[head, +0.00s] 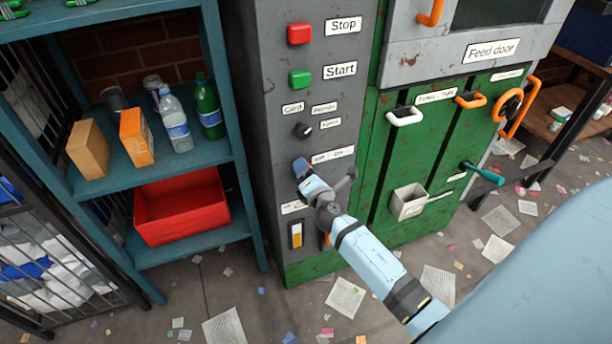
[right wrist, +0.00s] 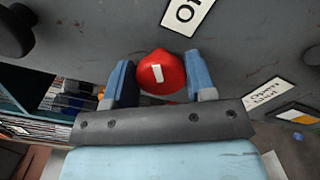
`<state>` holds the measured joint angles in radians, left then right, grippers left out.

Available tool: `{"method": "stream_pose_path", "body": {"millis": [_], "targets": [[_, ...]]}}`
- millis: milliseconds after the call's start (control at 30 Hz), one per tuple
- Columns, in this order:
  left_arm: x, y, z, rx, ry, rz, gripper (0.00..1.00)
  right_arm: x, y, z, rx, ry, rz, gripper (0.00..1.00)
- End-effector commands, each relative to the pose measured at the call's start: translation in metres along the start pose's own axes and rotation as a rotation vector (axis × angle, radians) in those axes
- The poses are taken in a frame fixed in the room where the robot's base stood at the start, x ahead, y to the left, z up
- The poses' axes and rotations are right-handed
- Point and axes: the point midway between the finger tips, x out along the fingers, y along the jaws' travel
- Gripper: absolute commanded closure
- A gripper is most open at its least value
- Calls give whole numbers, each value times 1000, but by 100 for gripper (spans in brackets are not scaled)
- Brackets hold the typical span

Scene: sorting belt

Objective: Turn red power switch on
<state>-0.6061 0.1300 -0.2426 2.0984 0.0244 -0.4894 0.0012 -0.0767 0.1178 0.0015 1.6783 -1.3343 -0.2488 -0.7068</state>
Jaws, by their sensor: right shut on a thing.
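The red power switch (right wrist: 168,62) is a round red knob with a short white mark, on the grey control panel (head: 283,112). In the right wrist view it sits between the two blue fingers of my right gripper (right wrist: 161,82), which is shut on it. In the head view my right gripper (head: 303,167) is against the panel, just below a white label, and hides the knob. A label beginning with "O" (right wrist: 187,12) is partly cut off above the knob in the right wrist view. My left gripper is not in view.
Above are a red Stop button (head: 299,33), a green Start button (head: 300,78) and a small black knob (head: 303,130). A green cabinet (head: 375,180) with handles stands to the right. A shelf (head: 215,152) with bottles, boxes and a red bin (head: 180,207) is left. Papers litter the floor.

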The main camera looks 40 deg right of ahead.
Motion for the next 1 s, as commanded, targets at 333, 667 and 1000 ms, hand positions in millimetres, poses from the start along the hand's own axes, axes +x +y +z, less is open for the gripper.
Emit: {"method": "stream_pose_path", "body": {"millis": [333,667,1000], "targets": [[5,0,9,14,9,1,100,-1,-3,-2,316,0,-1,73],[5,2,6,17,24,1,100,0,-3,-2,519,0,-2,73],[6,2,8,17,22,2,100,0,-3,-1,596,0,-1,73]]}}
